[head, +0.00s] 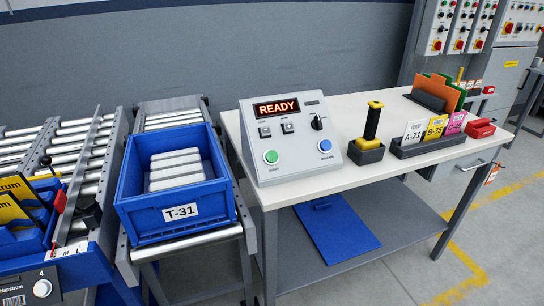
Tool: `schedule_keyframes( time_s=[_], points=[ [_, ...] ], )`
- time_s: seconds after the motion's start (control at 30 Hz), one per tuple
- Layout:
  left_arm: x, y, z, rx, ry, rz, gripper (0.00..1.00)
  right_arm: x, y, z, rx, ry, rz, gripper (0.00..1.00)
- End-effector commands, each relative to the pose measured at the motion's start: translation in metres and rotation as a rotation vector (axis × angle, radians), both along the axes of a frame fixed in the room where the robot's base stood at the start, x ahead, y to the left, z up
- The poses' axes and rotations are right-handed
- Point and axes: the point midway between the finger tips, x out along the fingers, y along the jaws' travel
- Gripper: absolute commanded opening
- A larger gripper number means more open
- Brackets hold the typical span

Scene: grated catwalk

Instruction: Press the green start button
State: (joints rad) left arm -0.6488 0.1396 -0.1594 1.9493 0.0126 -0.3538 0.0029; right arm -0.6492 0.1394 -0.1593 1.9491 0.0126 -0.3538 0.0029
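The green button (271,156) is on the lower left of the sloped front of a grey control box (290,138). The box stands on the left part of a white table. Its display (276,108) reads "READY" in lit letters. A blue button (325,145) is at its lower right. Two small switches and a black knob (317,122) sit between the display and the buttons. Neither of my grippers shows in the head view. Nothing covers the green button.
A blue crate (128,203) marked T-31 sits on rollers left of the table (372,91). A black and yellow handheld tool (371,128) stands in a holder right of the box. A card rack (430,146) and a red item (480,128) are further right.

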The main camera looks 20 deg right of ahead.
Motion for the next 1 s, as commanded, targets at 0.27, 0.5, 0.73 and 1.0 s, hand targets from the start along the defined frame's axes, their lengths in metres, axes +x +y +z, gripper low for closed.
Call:
schedule_keyframes(
  time_s=[0.27, 0.5, 0.73, 1.0],
  points=[
    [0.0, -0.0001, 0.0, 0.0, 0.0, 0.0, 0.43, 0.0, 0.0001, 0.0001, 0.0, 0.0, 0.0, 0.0],
    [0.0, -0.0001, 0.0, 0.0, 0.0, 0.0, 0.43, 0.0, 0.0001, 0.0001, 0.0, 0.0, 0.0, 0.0],
    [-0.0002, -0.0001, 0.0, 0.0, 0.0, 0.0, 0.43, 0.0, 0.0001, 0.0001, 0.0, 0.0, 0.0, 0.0],
    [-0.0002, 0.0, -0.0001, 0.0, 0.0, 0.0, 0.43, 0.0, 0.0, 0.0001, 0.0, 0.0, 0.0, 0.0]
  ],
)
